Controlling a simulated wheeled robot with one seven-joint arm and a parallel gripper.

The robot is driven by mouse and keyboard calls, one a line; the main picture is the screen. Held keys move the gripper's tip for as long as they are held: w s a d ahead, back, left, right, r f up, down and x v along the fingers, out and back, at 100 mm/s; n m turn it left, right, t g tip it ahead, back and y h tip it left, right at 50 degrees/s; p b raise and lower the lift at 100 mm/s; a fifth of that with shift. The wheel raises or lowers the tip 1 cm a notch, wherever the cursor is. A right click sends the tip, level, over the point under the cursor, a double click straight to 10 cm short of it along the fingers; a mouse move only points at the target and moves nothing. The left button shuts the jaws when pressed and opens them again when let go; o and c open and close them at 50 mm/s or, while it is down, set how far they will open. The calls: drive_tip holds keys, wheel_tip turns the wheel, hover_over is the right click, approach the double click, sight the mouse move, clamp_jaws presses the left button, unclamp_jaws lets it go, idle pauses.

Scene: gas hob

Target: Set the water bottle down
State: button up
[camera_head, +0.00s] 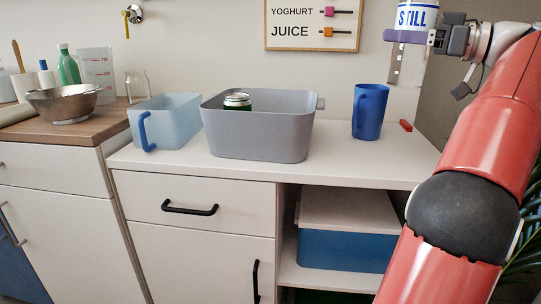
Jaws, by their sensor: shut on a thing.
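The water bottle (417,17) is at the top right of the head view. It has a white label with "STILL" on it, and its top is cut off by the frame edge. My gripper (412,36) is shut around the lower part of the bottle and holds it high above the white counter (356,163), apart from it. The bottle looks upright. The far finger is hidden behind the bottle.
On the counter stand a light blue bin (178,123) with a blue handle, a grey bin (258,133) with a can (237,101) in it, a blue cup (369,112) and a small red object (406,125). The counter's front strip is clear. A metal colander (64,104) stands left.

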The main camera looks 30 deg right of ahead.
sight(394, 60)
drive_tip(key=s, duration=0.1)
drive_tip(key=s+f, duration=0.1)
drive_tip(key=s+n+y, duration=0.1)
drive_tip(key=shift+s+d+f+g+b, duration=0.15)
drive_tip(key=shift+s+f+g+b, duration=0.15)
drive_tip(key=shift+a+f, duration=0.15)
drive_tip(key=shift+a, duration=0.05)
drive_tip(key=w+a+f+t+y+b, duration=0.2)
drive_tip(key=w+b, duration=0.1)
drive_tip(key=shift+w+a, duration=0.15)
drive_tip(key=shift+a, duration=0.25)
drive_tip(key=w+a, duration=1)
drive_tip(key=w, duration=0.3)
drive_tip(key=w+a+f+g+h, duration=0.1)
drive_tip(key=w+a+f+g, duration=0.1)
drive_tip(key=w+a+f, duration=0.2)
wheel_tip(394, 60, down, 2)
drive_tip(key=shift+w+f+h+p, duration=0.1)
drive_tip(key=shift+w+h+p, duration=0.15)
drive_tip(key=shift+h+p, duration=0.2)
drive_tip(key=shift+f+b, duration=0.65)
drive_tip(key=shift+b, duration=0.2)
